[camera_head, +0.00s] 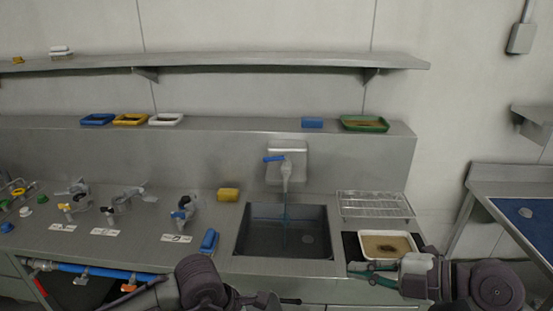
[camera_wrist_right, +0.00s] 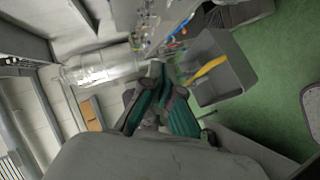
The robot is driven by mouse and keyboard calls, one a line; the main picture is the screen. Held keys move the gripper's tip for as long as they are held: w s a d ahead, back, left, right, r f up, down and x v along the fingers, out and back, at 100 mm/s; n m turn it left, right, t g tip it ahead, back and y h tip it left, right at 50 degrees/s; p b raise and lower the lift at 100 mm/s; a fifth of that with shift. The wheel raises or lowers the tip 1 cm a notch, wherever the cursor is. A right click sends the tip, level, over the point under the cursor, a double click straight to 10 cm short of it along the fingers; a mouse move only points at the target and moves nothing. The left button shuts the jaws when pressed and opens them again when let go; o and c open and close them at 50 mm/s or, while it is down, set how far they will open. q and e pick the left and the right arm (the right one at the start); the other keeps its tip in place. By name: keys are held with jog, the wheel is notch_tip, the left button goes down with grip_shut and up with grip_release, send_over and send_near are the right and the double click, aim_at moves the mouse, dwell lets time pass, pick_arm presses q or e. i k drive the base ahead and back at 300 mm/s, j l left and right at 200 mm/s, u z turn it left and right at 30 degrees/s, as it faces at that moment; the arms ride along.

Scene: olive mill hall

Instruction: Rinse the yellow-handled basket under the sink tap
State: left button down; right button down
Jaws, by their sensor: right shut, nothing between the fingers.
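The sink (camera_head: 250,240) is a grey basin let into the steel counter. Its tap (camera_head: 286,178) has a blue lever, and a thin teal stream shows below the spout. I cannot make out a yellow-handled basket for sure; the right wrist view has a grey box-like container (camera_wrist_right: 232,62) with a yellow strip in it. My right gripper (camera_head: 362,275), with teal fingers, is right of the sink at the white tray's front edge, shut and empty. It also shows in the wrist view (camera_wrist_right: 163,88). My left gripper (camera_head: 262,300) is partly cut off below the sink.
A white tray (camera_head: 362,236) with brown contents and a wire rack (camera_head: 375,204) stand right of the sink. A yellow sponge (camera_head: 228,195) and a blue item (camera_head: 209,240) lie left of it. Several valves and labels cover the left counter. Trays line the back ledge.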

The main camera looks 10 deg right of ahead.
aim_at(286, 157)
jog(key=i, duration=1.5)
